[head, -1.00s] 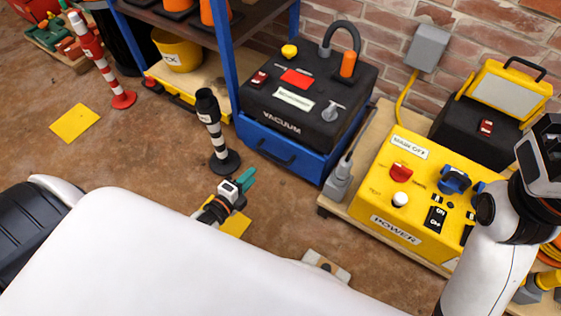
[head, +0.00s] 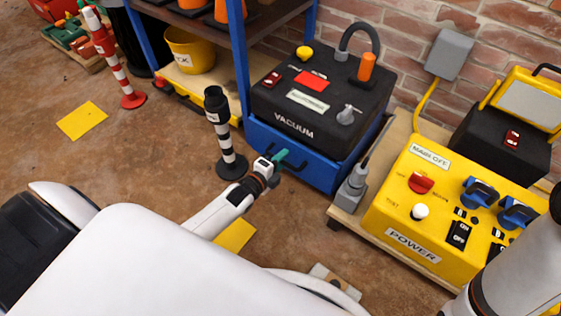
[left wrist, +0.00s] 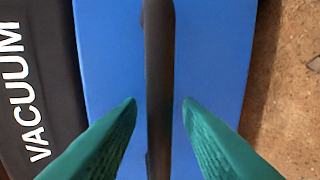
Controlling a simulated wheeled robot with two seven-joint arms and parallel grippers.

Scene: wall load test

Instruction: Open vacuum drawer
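The vacuum unit (head: 310,95) is a black box with a hose, on a blue drawer (head: 318,172) that looks closed. The drawer's dark handle (head: 292,163) is on its front face. My left gripper (head: 282,156) is at the handle in the head view. In the left wrist view, its green fingers (left wrist: 158,105) are open, one on each side of the black handle bar (left wrist: 159,60), with a gap on both sides. The blue drawer front (left wrist: 220,50) fills the background. My right gripper is out of the head view; only part of my right arm shows at right.
A yellow power box (head: 440,215) stands on a pallet right of the drawer, with a grey plug block (head: 352,187) beside it. A black-and-white post (head: 222,130) stands close left of my left gripper. Floor in front of the drawer is mostly clear.

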